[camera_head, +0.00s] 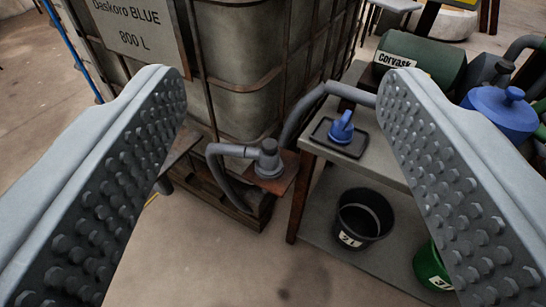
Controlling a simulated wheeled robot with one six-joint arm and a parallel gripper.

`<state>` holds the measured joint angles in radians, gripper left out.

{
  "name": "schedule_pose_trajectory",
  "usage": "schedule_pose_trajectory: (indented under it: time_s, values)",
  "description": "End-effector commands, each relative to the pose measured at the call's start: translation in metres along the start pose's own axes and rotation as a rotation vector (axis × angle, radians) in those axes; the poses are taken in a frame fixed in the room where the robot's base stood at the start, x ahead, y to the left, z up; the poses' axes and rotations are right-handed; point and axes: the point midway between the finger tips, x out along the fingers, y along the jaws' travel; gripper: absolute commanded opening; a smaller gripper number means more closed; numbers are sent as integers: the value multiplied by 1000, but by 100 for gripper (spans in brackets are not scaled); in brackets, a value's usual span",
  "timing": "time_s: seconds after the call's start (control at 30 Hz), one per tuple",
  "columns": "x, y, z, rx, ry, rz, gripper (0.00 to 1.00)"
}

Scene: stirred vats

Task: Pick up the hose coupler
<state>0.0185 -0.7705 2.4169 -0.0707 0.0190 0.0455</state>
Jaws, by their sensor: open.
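My gripper (280,76) is open and empty, its two studded grey fingers wide apart at the left and right of the view. Beyond and between them, a dark grey hose coupler (268,160) stands on a small brown ledge beside the caged tank. A grey hose (230,150) joins it from the left and bends down in front of the tank. The gripper is apart from the coupler and does not touch it. The coupler's underside is hidden.
The caged tank (245,60) stands behind. A grey table (385,165) at right holds a blue-handled item (341,127) on a black tray, a green drum (420,58) and a blue lidded pot (500,108). Black (362,215) and green (432,268) buckets sit below. Floor in front is clear.

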Motion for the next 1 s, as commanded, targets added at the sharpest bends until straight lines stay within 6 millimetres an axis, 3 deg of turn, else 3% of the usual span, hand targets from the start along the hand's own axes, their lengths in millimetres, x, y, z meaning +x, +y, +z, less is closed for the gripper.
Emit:
schedule_pose_trajectory:
  time_s: [0.1,0.5,1.0]
  values:
    - [36,3,23,-12,-32,5,62]
    - [135,10,109,-44,-121,-13,62]
    - [219,9,246,-39,-241,-100,62]
